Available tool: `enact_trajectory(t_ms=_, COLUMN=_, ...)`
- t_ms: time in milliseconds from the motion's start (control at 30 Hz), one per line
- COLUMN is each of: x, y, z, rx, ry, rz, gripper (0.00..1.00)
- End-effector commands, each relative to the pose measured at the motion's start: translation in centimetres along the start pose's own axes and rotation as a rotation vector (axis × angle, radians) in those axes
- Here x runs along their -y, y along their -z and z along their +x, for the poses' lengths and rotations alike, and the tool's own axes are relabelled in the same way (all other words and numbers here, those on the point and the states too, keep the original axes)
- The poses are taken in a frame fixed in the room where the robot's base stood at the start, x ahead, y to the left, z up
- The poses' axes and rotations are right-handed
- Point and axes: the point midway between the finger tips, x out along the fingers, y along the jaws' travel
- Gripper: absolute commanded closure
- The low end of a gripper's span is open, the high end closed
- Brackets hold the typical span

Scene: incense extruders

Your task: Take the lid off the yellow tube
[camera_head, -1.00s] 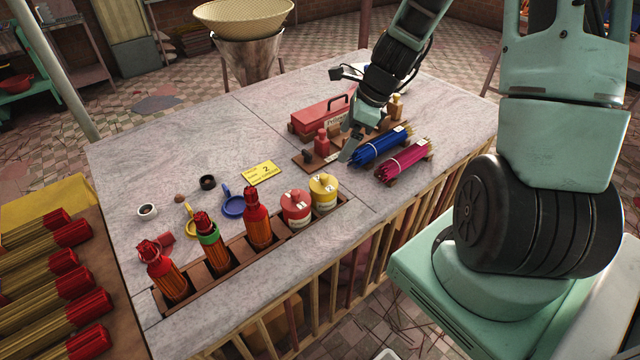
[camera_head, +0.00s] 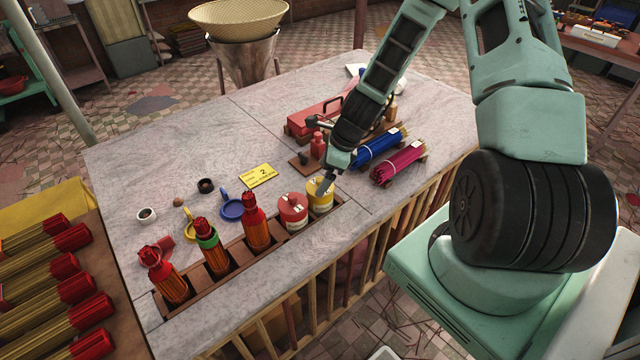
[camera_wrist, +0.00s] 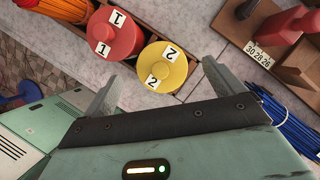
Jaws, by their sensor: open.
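The yellow tube (camera_head: 318,203) stands upright in the wooden rack at its right end, with a yellow lid (camera_wrist: 162,67) marked 2 on top. The red tube (camera_head: 292,214) with a red lid (camera_wrist: 115,34) marked 1 stands just left of it. My gripper (camera_head: 329,182) is open and empty, above and slightly behind the yellow tube. In the wrist view its two fingers (camera_wrist: 156,88) are spread wide, with the yellow lid showing between and just beyond them. I cannot tell whether a finger touches the lid.
Blue (camera_head: 378,148) and magenta (camera_head: 399,162) stick bundles lie to the right. A small board (camera_head: 305,162) with a red bottle (camera_head: 318,146) stands behind.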

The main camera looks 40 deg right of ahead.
Motion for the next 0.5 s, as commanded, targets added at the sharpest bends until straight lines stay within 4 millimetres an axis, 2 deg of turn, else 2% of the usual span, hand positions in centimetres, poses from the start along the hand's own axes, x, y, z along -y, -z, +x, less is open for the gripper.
enact_trajectory(t_ms=233, x=0.0, y=0.0, z=2.5, rx=0.0, ry=-0.002, rz=0.0, gripper=0.06)
enact_trajectory(t_ms=500, x=0.0, y=0.0, z=3.0, rx=0.0, ry=0.0, rz=-0.001, gripper=0.06)
